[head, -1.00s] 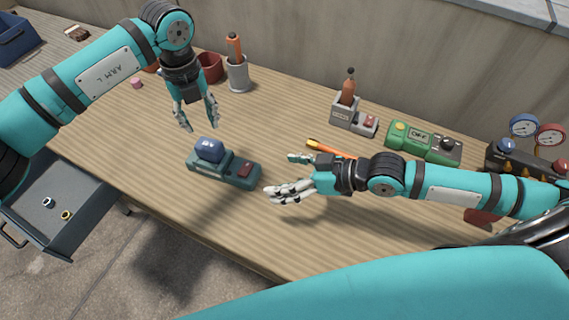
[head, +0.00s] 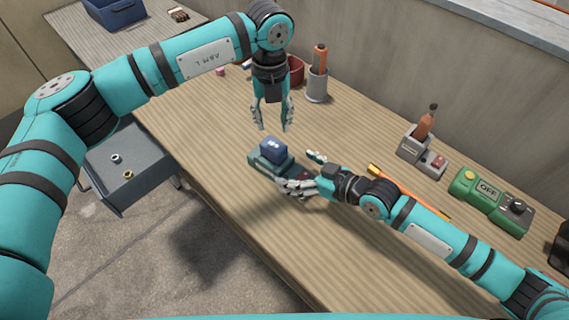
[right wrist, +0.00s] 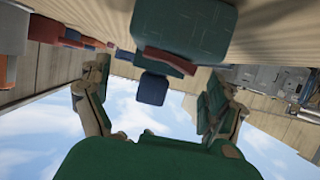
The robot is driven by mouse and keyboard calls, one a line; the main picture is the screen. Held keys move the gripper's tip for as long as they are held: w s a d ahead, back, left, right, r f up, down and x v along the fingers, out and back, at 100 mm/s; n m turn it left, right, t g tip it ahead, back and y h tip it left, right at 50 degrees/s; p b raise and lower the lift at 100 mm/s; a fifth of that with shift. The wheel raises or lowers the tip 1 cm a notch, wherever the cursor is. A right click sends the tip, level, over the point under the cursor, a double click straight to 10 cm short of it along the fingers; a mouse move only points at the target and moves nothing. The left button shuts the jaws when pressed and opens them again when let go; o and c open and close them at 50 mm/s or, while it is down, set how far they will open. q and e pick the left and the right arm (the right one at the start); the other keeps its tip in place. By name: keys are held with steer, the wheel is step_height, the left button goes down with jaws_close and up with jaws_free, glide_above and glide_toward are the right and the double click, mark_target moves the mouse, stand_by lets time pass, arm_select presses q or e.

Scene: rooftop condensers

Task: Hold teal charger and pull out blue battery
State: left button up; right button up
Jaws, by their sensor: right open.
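The teal charger (head: 256,165) lies on the wooden bench, with the blue battery (head: 272,148) upright in its left part. My left gripper (head: 274,127) points down just behind and above the battery, its fingers apart and empty. My right gripper (head: 298,171) is open at the charger's right end, with one finger on the near side and one on the far side. It covers much of that end; I cannot tell whether it touches. In the right wrist view, the charger (right wrist: 185,25) and the battery (right wrist: 152,88) show between the open fingers.
A green device (head: 490,200) and a grey holder (head: 414,147) with an orange-handled tool stand at the right. A grey cup (head: 317,86) and a red cup (head: 296,70) stand at the back. An orange tool (head: 415,196) lies behind my right arm. A drawer (head: 125,165) stands open at the left.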

mark_target(287, 166)
steer(key=x, duration=0.5)
steer(key=c, duration=1.7)
